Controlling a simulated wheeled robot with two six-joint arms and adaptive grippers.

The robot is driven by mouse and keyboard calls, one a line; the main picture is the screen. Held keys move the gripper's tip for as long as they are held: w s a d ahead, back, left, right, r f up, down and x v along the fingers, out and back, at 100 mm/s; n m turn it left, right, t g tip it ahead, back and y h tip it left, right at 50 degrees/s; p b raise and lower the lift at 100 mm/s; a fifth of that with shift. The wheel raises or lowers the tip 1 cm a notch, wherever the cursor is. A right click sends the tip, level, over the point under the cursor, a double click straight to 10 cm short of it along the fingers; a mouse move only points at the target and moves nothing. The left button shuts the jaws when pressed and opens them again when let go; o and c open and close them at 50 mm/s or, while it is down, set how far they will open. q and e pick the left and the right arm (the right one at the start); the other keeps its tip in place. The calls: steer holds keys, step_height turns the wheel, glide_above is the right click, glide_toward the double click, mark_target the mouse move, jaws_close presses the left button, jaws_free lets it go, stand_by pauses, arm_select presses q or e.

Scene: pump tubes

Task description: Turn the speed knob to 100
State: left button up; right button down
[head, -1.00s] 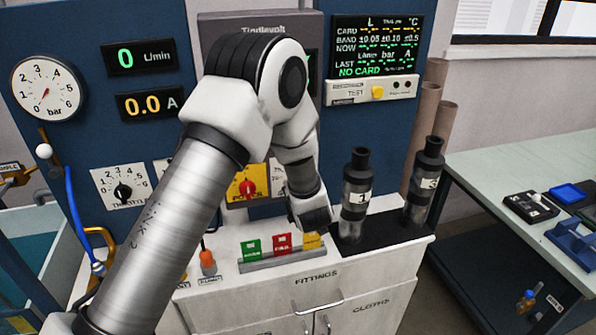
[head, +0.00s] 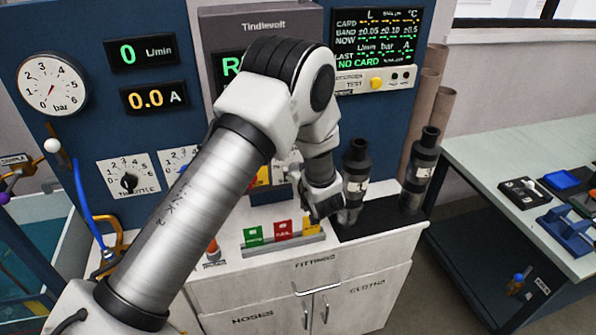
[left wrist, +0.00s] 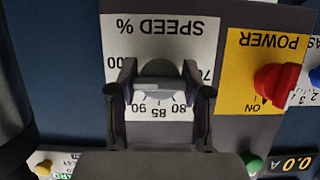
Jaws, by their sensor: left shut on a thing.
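The grey speed knob (left wrist: 160,70) sits on a white dial plate marked SPEED % (left wrist: 165,35), upside down in the left wrist view. Numbers including 80, 85 and 90 show along the dial's lower edge in that view. My left gripper (left wrist: 160,80) has one finger on each side of the knob and is shut on it. I cannot tell which number the knob points to. In the head view my left arm hides the knob. My right gripper is not in view.
The red power knob (left wrist: 277,82) on its yellow plate is beside the dial. In the head view, black tubes (head: 419,170) stand on the cabinet near my left wrist. Red, green and yellow cards (head: 282,231) stand in a holder below. The flow display (head: 140,52) reads 0.

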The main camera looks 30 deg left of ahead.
arm_select(q)
steer(key=o, duration=1.2)
steer(key=v, duration=0.7)
steer(key=shift+s+d+r, duration=0.1)
steer(key=shift+s+d, duration=0.05)
steer(key=shift+d, duration=0.05)
steer(key=shift+a, duration=0.1)
